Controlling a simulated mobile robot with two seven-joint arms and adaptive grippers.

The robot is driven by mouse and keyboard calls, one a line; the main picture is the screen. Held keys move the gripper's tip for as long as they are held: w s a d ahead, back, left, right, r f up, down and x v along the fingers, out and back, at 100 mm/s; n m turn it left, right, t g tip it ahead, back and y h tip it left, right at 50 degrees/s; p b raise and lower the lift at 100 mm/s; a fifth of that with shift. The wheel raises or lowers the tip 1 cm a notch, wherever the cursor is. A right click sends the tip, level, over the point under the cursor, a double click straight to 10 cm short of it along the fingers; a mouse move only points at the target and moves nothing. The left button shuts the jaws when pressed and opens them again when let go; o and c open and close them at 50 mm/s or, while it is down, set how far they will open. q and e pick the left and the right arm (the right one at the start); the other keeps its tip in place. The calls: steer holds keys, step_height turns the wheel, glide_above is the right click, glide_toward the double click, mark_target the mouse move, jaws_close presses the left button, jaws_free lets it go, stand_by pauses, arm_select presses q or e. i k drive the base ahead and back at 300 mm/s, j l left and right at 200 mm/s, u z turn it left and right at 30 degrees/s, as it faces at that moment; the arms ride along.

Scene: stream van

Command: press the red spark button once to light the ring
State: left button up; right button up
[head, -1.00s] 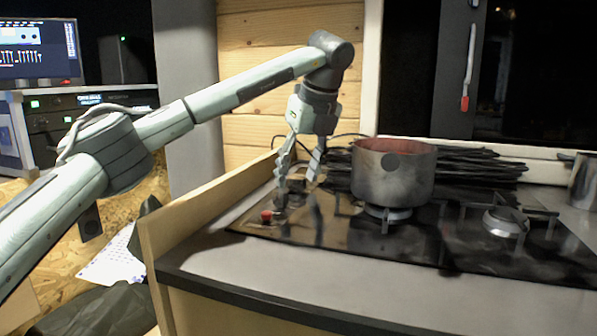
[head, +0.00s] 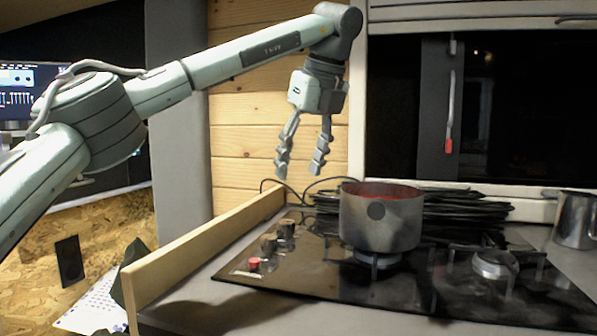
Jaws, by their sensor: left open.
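The red spark button (head: 254,264) is at the front left corner of the black hob (head: 330,277), in front of a row of dark knobs (head: 277,239). My left gripper (head: 300,172) is open and empty, fingers pointing down, well above the knobs and apart from the button. A steel pot (head: 381,220) with red contents stands on the left burner, to the right of the gripper. The right burner (head: 495,263) is bare, and I see no flame at either burner. My right gripper is out of view.
A wooden side board (head: 205,245) runs along the hob's left side. Black cables (head: 465,212) lie piled behind the pot. A metal jug (head: 574,220) stands at the far right. The space above the button is clear.

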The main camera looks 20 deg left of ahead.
mark_target(254, 262)
steer(key=k, duration=1.5)
